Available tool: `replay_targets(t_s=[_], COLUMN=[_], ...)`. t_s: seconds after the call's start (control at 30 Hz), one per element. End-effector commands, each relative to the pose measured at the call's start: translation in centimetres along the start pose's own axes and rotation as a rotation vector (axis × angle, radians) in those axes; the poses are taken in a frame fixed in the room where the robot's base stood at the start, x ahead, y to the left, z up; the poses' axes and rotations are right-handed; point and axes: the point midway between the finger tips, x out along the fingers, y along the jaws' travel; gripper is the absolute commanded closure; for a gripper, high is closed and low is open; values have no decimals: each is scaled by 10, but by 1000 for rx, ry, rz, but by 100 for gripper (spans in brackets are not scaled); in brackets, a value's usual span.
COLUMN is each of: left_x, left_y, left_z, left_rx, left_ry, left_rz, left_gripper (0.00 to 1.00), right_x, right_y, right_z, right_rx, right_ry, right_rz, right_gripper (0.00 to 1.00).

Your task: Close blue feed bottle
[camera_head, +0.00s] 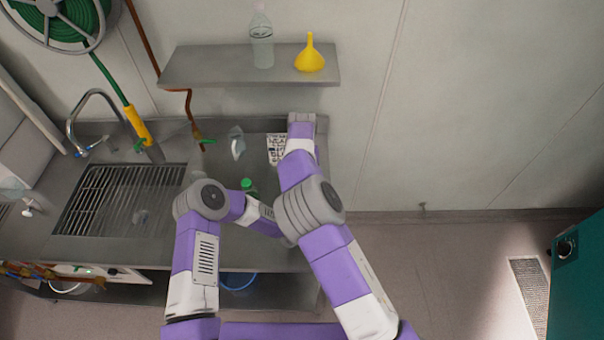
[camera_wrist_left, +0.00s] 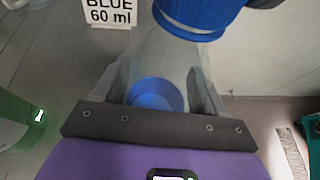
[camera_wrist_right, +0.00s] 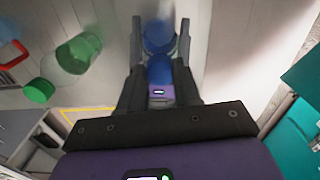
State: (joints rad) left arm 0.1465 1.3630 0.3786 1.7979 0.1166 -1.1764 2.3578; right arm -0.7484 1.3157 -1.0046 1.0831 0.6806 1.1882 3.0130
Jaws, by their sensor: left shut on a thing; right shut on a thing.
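A translucent bottle (camera_wrist_left: 190,60) with blue liquid (camera_wrist_left: 155,95) at its bottom is between the fingers of my left gripper (camera_wrist_left: 158,88), which is shut on its body. A blue cap (camera_wrist_left: 200,12) is at the bottle's mouth; it also shows in the right wrist view (camera_wrist_right: 159,70). My right gripper (camera_wrist_right: 158,60) is shut on this cap from above, with the blue liquid showing beyond it. I cannot tell whether the cap is fully seated. In the head view my arms hide the bottle and both grippers.
A green-capped bottle (camera_wrist_right: 80,52) stands on the steel counter (camera_head: 130,235) beside my grippers. A white sign (camera_head: 277,149) and a clear object (camera_head: 237,143) are behind. A shelf (camera_head: 210,66) above holds a clear bottle (camera_head: 262,40) and yellow funnel (camera_head: 310,56). A sink (camera_head: 120,200) is left.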

Motion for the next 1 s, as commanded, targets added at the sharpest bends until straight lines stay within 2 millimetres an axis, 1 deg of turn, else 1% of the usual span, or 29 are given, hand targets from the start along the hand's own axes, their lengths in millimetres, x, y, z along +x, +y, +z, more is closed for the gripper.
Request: replay_targets(t_s=[0.13, 0.17, 0.3, 0.6, 0.67, 0.8, 0.9, 1.0], left_x=[0, 0, 0, 0, 0, 0, 0, 0], left_y=[1, 1, 0, 0, 0, 0, 0, 0], left_z=[1, 1, 1, 0, 1, 0, 0, 0], left_rx=[0, 0, 0, 0, 0, 0, 0, 0], left_ry=[-1, -1, -1, -1, -1, -1, -1, -1], left_rz=[2, 2, 1, 0, 0, 0, 0, 0], left_gripper=[100, 100, 100, 100, 100, 100, 100, 100], right_x=[0, 0, 0, -2, -8, -27, -38, -45], right_y=[0, 0, 0, 0, 0, 1, 0, 0], right_z=[0, 0, 0, 0, 0, 0, 0, 0], right_rx=[-2, -2, -3, -5, -5, -6, -5, -5], right_ry=[2, 2, 1, 0, -1, -2, -1, -1], right_rz=[0, 0, 0, 0, 1, 0, -1, 0], right_gripper=[95, 64, 43, 42, 42, 42, 42, 42])
